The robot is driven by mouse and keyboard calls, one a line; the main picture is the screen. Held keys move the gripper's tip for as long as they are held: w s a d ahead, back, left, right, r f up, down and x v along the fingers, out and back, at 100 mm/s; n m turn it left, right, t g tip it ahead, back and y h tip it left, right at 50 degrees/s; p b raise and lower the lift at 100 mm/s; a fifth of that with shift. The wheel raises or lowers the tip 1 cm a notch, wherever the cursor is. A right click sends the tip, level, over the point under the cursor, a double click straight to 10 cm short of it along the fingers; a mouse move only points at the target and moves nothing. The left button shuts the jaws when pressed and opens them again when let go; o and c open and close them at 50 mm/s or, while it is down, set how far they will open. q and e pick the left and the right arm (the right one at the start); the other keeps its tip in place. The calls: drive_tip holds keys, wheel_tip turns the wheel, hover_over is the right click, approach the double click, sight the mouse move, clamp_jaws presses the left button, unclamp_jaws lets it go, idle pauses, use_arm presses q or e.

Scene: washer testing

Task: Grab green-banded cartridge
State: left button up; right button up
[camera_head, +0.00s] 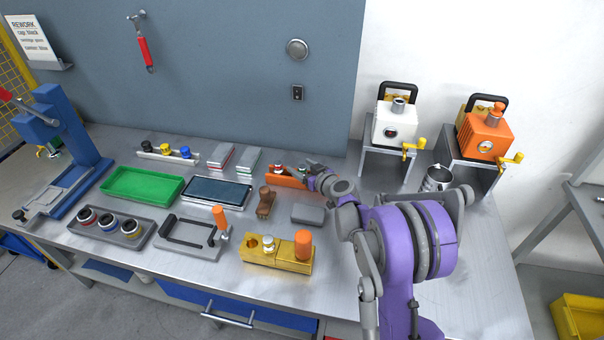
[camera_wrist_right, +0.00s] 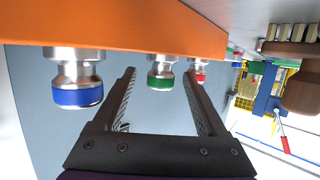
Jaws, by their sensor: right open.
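The green-banded cartridge (camera_wrist_right: 160,77) is a metal piece with a green ring, seated in the orange rack (camera_wrist_right: 120,28) in the right wrist view, which seems upside down. A blue-banded cartridge (camera_wrist_right: 77,88) and a red-banded one (camera_wrist_right: 198,75) sit on either side of it. My right gripper (camera_wrist_right: 159,92) is open. Its fingers point toward the rack, with the green-banded cartridge appearing between them; contact cannot be told. In the head view my right gripper (camera_head: 303,170) is at the orange rack (camera_head: 286,181) and partly covers it. My left gripper is not in view.
A brown-handled tool (camera_head: 265,203), a grey block (camera_head: 308,214) and a yellow fixture (camera_head: 270,261) stand in front of the rack. A dark tray (camera_head: 217,191) and a green tray (camera_head: 143,187) lie left. A metal cup (camera_head: 437,178) stands right.

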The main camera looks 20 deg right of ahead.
sight(302, 166)
clamp_jaws()
idle(0.4)
drive_tip(key=shift+r, duration=0.5)
wheel_tip(302, 166, up, 6)
drive_tip(key=shift+r+p, duration=0.15)
drive_tip(key=shift+p, duration=0.2)
drive_tip(key=s+d+b, duration=0.1)
drive_tip(key=s+d, duration=0.1)
drive_tip(key=s, duration=1.6)
drive_tip(key=shift+d, duration=0.2)
